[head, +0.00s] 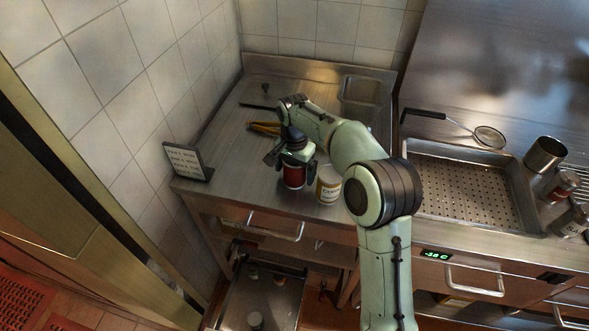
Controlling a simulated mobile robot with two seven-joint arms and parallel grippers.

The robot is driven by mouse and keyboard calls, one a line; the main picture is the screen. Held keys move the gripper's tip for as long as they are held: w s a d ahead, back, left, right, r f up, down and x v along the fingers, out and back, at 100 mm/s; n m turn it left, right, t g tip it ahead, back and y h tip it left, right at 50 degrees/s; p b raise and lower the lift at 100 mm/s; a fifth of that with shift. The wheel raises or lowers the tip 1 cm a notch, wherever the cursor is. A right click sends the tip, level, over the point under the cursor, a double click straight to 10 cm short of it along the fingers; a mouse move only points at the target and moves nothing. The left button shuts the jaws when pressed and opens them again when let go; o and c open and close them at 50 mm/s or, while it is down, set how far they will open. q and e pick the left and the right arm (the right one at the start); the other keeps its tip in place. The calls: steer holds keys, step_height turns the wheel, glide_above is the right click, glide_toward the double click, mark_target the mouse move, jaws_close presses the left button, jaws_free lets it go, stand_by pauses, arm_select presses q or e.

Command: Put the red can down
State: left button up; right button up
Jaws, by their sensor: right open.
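The red can (293,178) stands upright on the steel counter (228,143), near its front edge. My right gripper (290,162) is directly above the can, around or at its top, with its jaws open. The wrist hides the top of the can, so I cannot tell whether the fingers touch it. My left gripper is not in view.
A white labelled can (328,185) stands just right of the red can. A small sign (187,161) stands at the counter's left edge. Yellow-handled tongs (264,128) lie behind. A perforated tray (465,188) and a strainer (489,137) are at the right.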

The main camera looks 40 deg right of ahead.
step_height(320, 180, up, 12)
steer(key=p, duration=0.2)
steer(key=shift+r+p, duration=0.1)
steer(key=shift+p, duration=0.2)
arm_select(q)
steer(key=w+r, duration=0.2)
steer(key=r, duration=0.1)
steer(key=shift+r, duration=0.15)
